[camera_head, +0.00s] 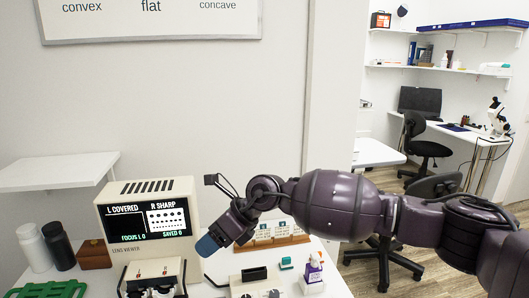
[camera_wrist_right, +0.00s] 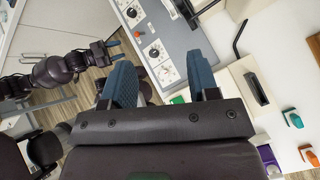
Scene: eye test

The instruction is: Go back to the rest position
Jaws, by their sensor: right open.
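My right gripper (camera_head: 212,243) hangs in front of the lower right side of the lens viewer (camera_head: 118,222), with its blue fingertips above the table. In the right wrist view its two blue fingers (camera_wrist_right: 163,62) are spread apart with nothing seen between them. Beyond them lies a grey panel with dials (camera_wrist_right: 165,72).
A white bottle (camera_head: 33,248), a black bottle (camera_head: 59,246), a brown box (camera_head: 94,255) and a green tray (camera_head: 48,290) are at the left. A wooden card rack (camera_head: 285,242) and a purple-and-white bottle (camera_head: 314,270) are near my right arm. An office chair (camera_head: 428,148) stands behind.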

